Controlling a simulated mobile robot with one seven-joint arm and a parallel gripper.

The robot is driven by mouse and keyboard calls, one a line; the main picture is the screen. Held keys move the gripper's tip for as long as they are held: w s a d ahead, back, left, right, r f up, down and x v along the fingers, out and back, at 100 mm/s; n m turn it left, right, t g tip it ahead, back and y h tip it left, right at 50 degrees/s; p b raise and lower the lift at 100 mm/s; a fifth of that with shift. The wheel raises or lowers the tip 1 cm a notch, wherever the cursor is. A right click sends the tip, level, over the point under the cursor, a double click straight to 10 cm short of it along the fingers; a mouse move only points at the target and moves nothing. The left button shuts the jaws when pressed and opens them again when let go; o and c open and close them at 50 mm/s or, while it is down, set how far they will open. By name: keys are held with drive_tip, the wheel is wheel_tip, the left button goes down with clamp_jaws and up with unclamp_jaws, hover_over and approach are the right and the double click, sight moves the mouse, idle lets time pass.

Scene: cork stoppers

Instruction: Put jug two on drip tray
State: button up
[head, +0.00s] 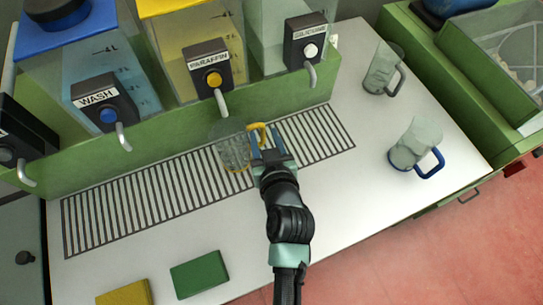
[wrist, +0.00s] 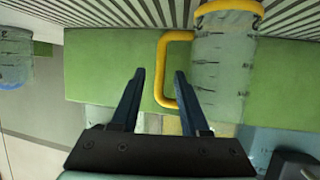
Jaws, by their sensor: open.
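A clear jug (head: 233,148) with a yellow handle and yellow base ring stands upright on the slatted drip tray (head: 120,205), below the paraffin tap. My gripper (head: 265,143) is open at its handle side. In the wrist view the jug (wrist: 222,65) is right of centre, and its yellow handle (wrist: 161,75) shows between the open fingertips; I cannot tell whether they touch it. A grey-handled jug (head: 381,70) and a blue-handled jug (head: 413,146) stand on the white counter, right of the tray. I can read no number on any jug.
A green bench holds the wash tank (head: 85,50), the paraffin tank (head: 190,30) and another tank, with taps overhanging the tray's back. Green (head: 199,274) and yellow (head: 124,294) blocks lie at the counter's front. The counter right of the tray is mostly clear.

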drive_tip(key=v, duration=0.9)
drive_tip(key=w+a+r+t, duration=0.1)
drive_tip(key=w+r+t, duration=0.25)
drive_tip(key=r, duration=0.95)
drive_tip(key=w+r+t, duration=0.3)
drive_tip(key=w+r, duration=0.2)
drive_tip(key=r, duration=0.7)
drive_tip(key=s+a+r+t, duration=0.1)
drive_tip(key=s+r+t, duration=0.2)
drive_tip(key=r, duration=1.1)
drive_tip(key=s+r+m+t+h, duration=0.1)
drive_tip(key=s+r+t, duration=0.3)
drive_tip(key=r, duration=1.1)
drive_tip(key=shift+s+a+r+h+b, duration=0.3)
drive_tip(key=shift+s+a+b, duration=0.1)
drive_tip(key=shift+s, duration=0.55)
drive_tip(key=shift+t, duration=0.25)
